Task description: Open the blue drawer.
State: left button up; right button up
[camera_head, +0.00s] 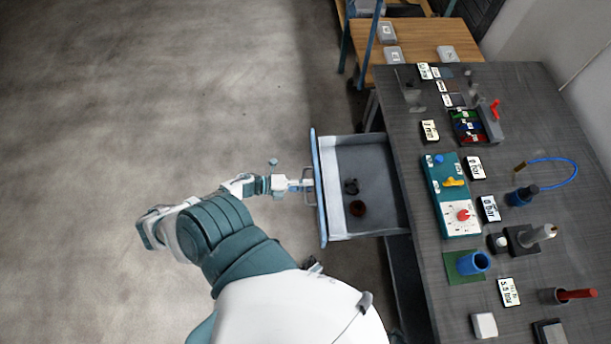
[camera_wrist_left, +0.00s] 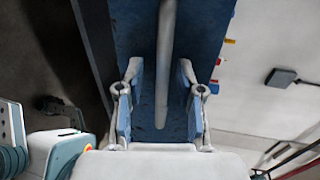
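The blue drawer (camera_head: 319,215) is pulled out from the left side of the dark workbench, with its grey inside showing. Two small dark round things (camera_head: 355,207) lie in it. My left gripper (camera_head: 304,186) is at the handle on the blue front. In the left wrist view, the light handle bar (camera_wrist_left: 166,50) runs between the two fingers of the left gripper (camera_wrist_left: 160,100) against the blue front (camera_wrist_left: 140,30). The fingers are apart, with a visible gap on each side of the bar. My right gripper is not in view.
The workbench (camera_head: 410,140) carries a teal panel (camera_head: 436,195) with a red knob, a blue cup (camera_head: 472,263), and several labels and tools. A wooden table (camera_head: 425,35) stands at the back. The floor (camera_head: 120,100) to the left is clear.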

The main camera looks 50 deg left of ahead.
pick_arm(q)
jog(key=v, duration=1.2)
jog(key=shift+f, duration=0.1)
